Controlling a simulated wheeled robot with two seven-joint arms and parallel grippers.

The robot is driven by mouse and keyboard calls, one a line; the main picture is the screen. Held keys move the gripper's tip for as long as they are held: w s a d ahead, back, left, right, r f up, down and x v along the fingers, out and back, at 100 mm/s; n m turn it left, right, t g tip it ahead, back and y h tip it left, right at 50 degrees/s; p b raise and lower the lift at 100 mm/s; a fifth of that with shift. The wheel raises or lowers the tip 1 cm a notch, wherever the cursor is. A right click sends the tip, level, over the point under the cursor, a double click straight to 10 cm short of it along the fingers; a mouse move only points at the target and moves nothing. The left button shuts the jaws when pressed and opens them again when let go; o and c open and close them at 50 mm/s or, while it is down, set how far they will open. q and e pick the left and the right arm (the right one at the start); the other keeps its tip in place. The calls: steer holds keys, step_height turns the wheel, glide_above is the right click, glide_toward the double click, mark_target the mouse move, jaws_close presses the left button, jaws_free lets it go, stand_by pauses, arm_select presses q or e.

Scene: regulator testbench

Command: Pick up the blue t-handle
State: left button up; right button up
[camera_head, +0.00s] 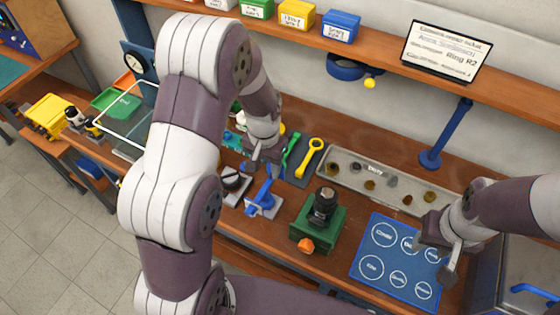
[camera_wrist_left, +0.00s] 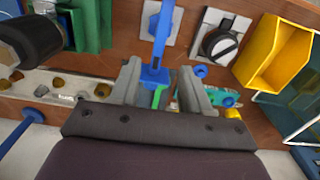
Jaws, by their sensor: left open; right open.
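The blue t-handle (camera_head: 261,192) stands on a small white plate (camera_head: 268,210) near the middle of the bench. In the left wrist view the t-handle (camera_wrist_left: 160,42) reaches down from its plate to the space between my fingers. My left gripper (camera_head: 264,158) is open, just behind and above the handle in the head view. In the left wrist view its two fingers (camera_wrist_left: 160,88) lie on either side of the handle's broad blue end, with gaps visible. I cannot tell its exact depth between them. My right gripper (camera_head: 437,258) is open and empty over the blue mat.
A black knob on a plate (camera_head: 232,179) sits close left of the handle. A green block with a black cylinder (camera_head: 322,206) stands to the right. Behind are a yellow wrench (camera_head: 311,158) and a grey tray (camera_head: 340,173). The blue mat (camera_head: 372,285) lies at right.

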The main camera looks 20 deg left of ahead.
arm_select(q)
steer(key=p, duration=0.2)
glide_above(267, 193)
step_height(267, 193, down, 4)
steer(key=shift+s+f, duration=0.1)
steer(key=f, duration=0.1)
steer(key=w+f+p, duration=0.1)
steer(key=f, duration=0.1)
steer(key=f+p, duration=0.1)
steer(key=f, duration=0.1)
steer(key=shift+w+a, duration=0.3)
steer(key=shift+a, duration=0.1)
step_height(267, 193, down, 2)
steer(key=shift+s+d+f, duration=0.1)
steer(key=shift+s+f, duration=0.05)
steer(key=shift+f, duration=0.05)
steer(key=shift+s+f, duration=0.1)
steer(key=c, duration=0.8)
arm_select(e)
steer(key=r, duration=0.1)
steer(key=s+r, duration=0.1)
steer(key=r, duration=0.2)
steer(key=shift+s+d+r, duration=0.2)
steer(key=shift+s+r, duration=0.05)
steer(key=shift+s, duration=0.15)
